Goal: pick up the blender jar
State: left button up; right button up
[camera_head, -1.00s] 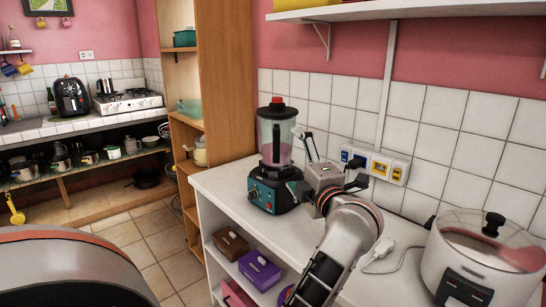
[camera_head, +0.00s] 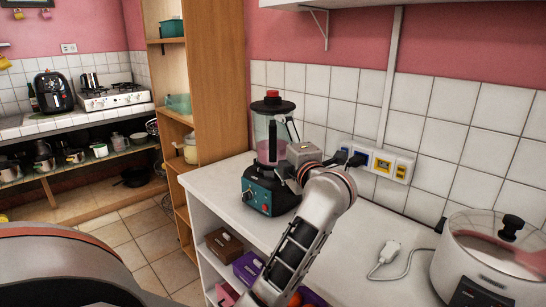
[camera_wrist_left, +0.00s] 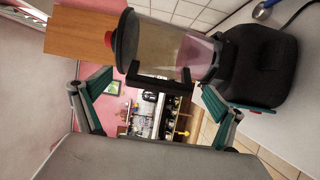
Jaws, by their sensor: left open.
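The blender jar (camera_head: 264,130) is clear with a dark lid and red cap. It stands upright on its dark base with a teal front (camera_head: 260,192) on the white counter. My left gripper (camera_head: 298,148) is open just right of the jar, at its handle side. In the left wrist view the jar (camera_wrist_left: 165,42) lies sideways across the picture, with its dark handle (camera_wrist_left: 160,84) between the spread fingers of the left gripper (camera_wrist_left: 156,92). I cannot tell whether the fingers touch it. The right gripper is not in view.
A wall socket strip (camera_head: 382,162) with plugs is behind the gripper. A glass-lidded cooker (camera_head: 480,262) stands at the right, with a loose white plug (camera_head: 388,250) on the counter. A wooden shelf unit (camera_head: 220,85) rises left of the blender. A wall shelf hangs above.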

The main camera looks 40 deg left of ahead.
pick_arm(q)
jog(key=shift+x, duration=1.4)
jog(key=shift+d+f, duration=0.1)
jog(key=shift+f, duration=0.05)
jog(key=c, duration=2.2)
jog(key=shift+r, duration=0.2)
